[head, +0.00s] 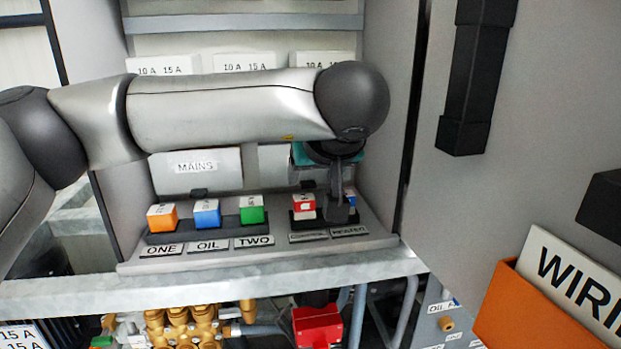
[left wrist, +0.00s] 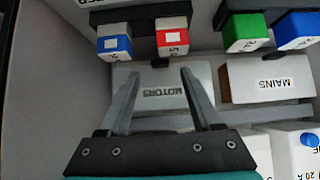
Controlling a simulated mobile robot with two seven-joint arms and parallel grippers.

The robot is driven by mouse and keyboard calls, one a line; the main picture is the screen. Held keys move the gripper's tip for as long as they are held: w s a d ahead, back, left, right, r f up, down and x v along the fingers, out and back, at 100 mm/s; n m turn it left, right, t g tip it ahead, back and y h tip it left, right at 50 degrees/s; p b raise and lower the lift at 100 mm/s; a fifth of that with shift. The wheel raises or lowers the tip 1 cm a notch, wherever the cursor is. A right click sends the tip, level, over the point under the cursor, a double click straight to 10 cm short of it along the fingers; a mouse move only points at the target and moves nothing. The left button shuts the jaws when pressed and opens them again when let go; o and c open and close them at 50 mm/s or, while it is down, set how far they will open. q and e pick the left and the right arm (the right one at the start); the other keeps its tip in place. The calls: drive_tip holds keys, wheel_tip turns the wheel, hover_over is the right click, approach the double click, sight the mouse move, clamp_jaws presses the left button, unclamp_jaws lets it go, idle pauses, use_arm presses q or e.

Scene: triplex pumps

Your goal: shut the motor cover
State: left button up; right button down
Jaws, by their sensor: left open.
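The motor cover (left wrist: 165,92) is a pale panel labelled MOTORS, upside down in the left wrist view. In the head view only a pale part of it (head: 272,168) shows beside my left gripper; the rest is hidden behind my arm. I cannot tell how far open it stands. My left gripper (head: 338,200) points down near the red and blue blocks in the head view. In the left wrist view its two fingers (left wrist: 160,78) are spread and empty, in front of the motor cover, with the label between them. I cannot tell whether they touch it. My right gripper is not in view.
The MAINS cover (head: 195,170) is beside the motor cover. An orange block (head: 162,216), blue block (head: 207,213), green block (head: 252,209) and red block (head: 304,206) stand on the ledge. The cabinet wall and door (head: 440,200) bound the right. Brass pump parts lie below.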

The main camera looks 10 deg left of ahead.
use_arm(q)
drive_tip(key=p+v, duration=0.1)
drive_tip(key=v, duration=0.9)
drive_tip(key=shift+s+r, duration=0.25)
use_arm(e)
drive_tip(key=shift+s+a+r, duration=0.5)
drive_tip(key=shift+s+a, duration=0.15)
use_arm(q)
drive_tip(key=shift+d, duration=0.1)
